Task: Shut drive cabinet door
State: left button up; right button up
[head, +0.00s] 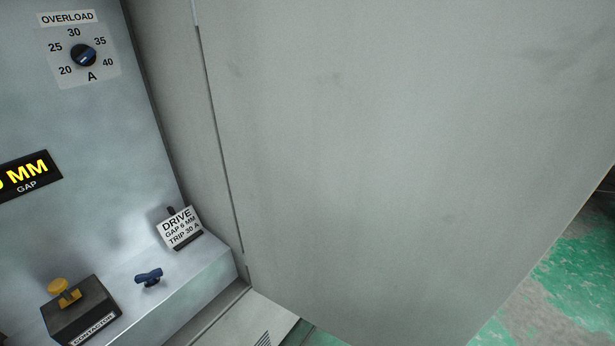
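The drive cabinet door (400,170) is a large plain grey panel that fills the middle and right of the head view. It stands open, swung out from a hinge line at the cabinet's right side wall (172,100). The inside of the cabinet (110,140) shows at the left. No handle or latch shows on the door face in view. Neither of my grippers is in view.
Inside are an overload dial (84,55), a gap display (30,175), a drive card (180,228), a blue knob (149,277) and a contactor box (81,310) with a yellow top. Worn green floor (575,265) shows past the door's edge.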

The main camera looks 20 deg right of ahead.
aim_at(397, 170)
jog(key=k+u, duration=0.2)
jog(key=u, duration=0.2)
jog(key=k+j+u, duration=0.1)
jog(key=u, duration=0.25)
jog(key=k+j+u, duration=0.2)
jog(key=u, duration=0.2)
jog(key=l+u, duration=0.1)
jog(key=l, duration=0.35)
jog(key=k+l, duration=0.15)
jog(key=l, duration=0.3)
jog(key=l+u, duration=0.15)
jog(key=l, duration=0.3)
jog(key=k+l+u, duration=0.1)
jog(key=l, duration=0.35)
jog(key=k+l, duration=0.2)
jog(key=l, duration=0.2)
jog(key=k+l+u, duration=0.15)
jog(key=l, duration=0.3)
jog(key=k+l+u, duration=0.1)
jog(key=l, duration=0.35)
